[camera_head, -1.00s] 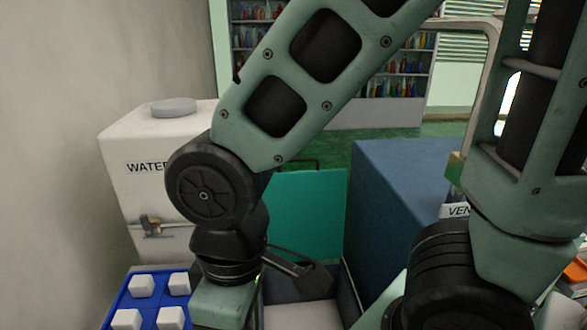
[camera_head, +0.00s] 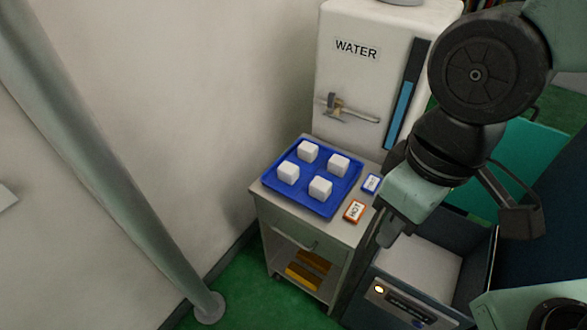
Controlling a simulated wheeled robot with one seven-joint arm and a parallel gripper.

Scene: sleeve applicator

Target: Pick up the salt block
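Several white cube-shaped blocks, which look like the salt blocks, sit apart from each other on a blue tray (camera_head: 272,181). One salt block (camera_head: 308,152) is at the back, one (camera_head: 338,166) at the right, one (camera_head: 288,173) at the left and one (camera_head: 320,188) at the front. My gripper (camera_head: 389,234) hangs to the right of the tray, apart from the blocks, pointing down. Its fingers are mostly hidden behind its own housing, and whether they are open is not clear.
The tray rests on a small cabinet (camera_head: 262,205) against the wall. A white water tank (camera_head: 350,80) with a tap stands behind. An open dark box (camera_head: 420,262) is at the lower right.

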